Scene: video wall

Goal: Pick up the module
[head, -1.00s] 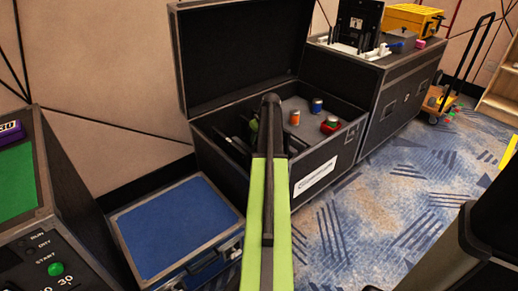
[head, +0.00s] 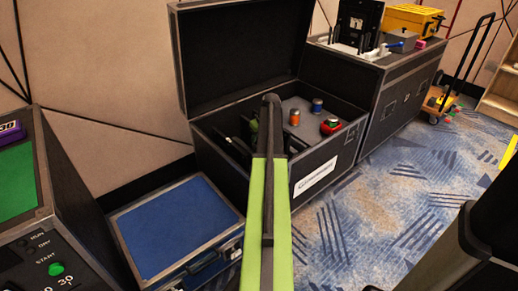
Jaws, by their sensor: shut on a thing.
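My lime-green arm rises up the middle of the head view and hides part of the open black case (head: 345,150). Behind it, inside the case's left half, a bit of lime green and dark narrow parts show; my gripper (head: 240,145) is there, mostly hidden and dark against dark. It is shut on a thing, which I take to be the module. The module's outline cannot be told apart from the gripper and the dark case interior.
The case's grey right section holds an orange can (head: 294,117), a blue can (head: 317,105) and a red item (head: 330,126). A blue-topped case (head: 175,225) stands left, beside a console with a green panel (head: 15,180).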

